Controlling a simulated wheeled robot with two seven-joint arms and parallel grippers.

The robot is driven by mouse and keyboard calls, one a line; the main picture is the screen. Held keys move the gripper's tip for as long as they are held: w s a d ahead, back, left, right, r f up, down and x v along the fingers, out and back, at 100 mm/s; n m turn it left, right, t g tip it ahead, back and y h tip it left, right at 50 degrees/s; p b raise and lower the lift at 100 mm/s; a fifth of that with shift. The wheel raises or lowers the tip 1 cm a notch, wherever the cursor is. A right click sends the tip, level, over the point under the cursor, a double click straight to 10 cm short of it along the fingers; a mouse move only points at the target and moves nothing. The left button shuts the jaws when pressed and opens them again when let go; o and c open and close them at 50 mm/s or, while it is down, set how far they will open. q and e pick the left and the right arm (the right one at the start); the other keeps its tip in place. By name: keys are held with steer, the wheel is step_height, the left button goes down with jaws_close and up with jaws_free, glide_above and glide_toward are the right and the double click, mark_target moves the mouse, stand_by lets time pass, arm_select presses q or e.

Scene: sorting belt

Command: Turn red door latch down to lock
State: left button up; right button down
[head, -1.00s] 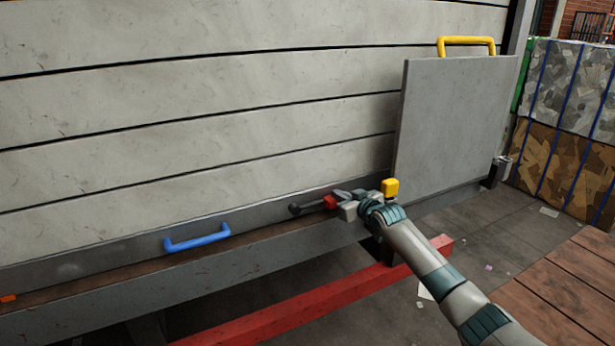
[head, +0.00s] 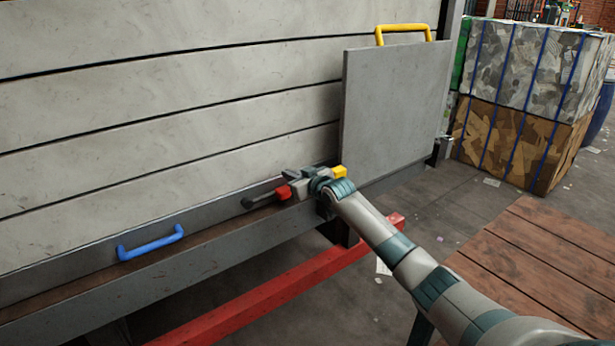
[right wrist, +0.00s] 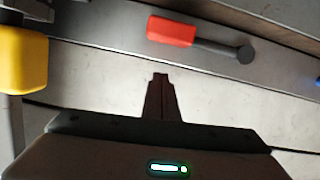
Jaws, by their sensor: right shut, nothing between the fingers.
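The red latch piece (head: 284,192) sits on the grey rail along the foot of the panelled wall. A dark rod with a round knob (head: 247,204) reaches left from it, roughly along the rail. In the right wrist view the red piece (right wrist: 171,31) and the rod with its knob (right wrist: 245,54) show whole, beyond my fingertips. My right gripper (head: 303,176) is just right of the red piece in the head view. In the wrist view its fingers (right wrist: 160,78) are together and empty, apart from the latch in the picture. My left gripper is out of view.
A yellow block (head: 338,171) is close beside my right wrist. A grey panel (head: 392,110) with a yellow handle (head: 404,28) stands behind it. A blue handle (head: 150,243) is on the left. A red beam (head: 275,290) runs below. Strapped bales (head: 525,95) stand right.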

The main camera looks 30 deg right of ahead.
steer(key=b+v, duration=0.2)
steer(key=v, duration=0.7)
steer(key=shift+s+b, duration=0.3)
steer(key=shift+d+f, duration=0.1)
